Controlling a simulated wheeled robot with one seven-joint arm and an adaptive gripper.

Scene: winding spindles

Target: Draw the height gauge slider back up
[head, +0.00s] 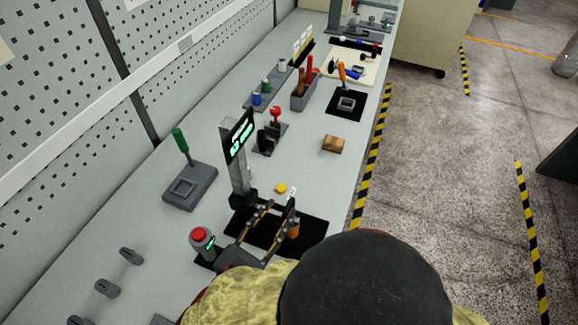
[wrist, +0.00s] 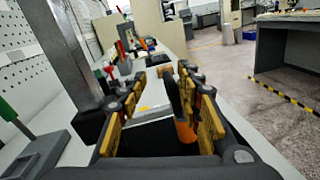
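The height gauge has an upright grey column (head: 239,182) with a lit green display (head: 239,137) at its top. A black block (head: 243,198), perhaps the slider, sits low on the column; in the wrist view a black block (wrist: 89,126) shows at the column's foot. My gripper (head: 281,204) is open, its yellow-padded fingers apart, just right of the column. In the wrist view my gripper (wrist: 157,85) has an orange cylinder (wrist: 185,131) with a dark upper part close inside the right finger. I cannot tell whether they touch.
A red-topped button (head: 199,236) stands left of my gripper. A yellow disc (head: 281,188) lies just beyond the fingertips. A grey block with a green handle (head: 182,142), a brown block (head: 333,144) and a tool holder (head: 304,99) stand farther along the bench. A perforated wall bounds the left.

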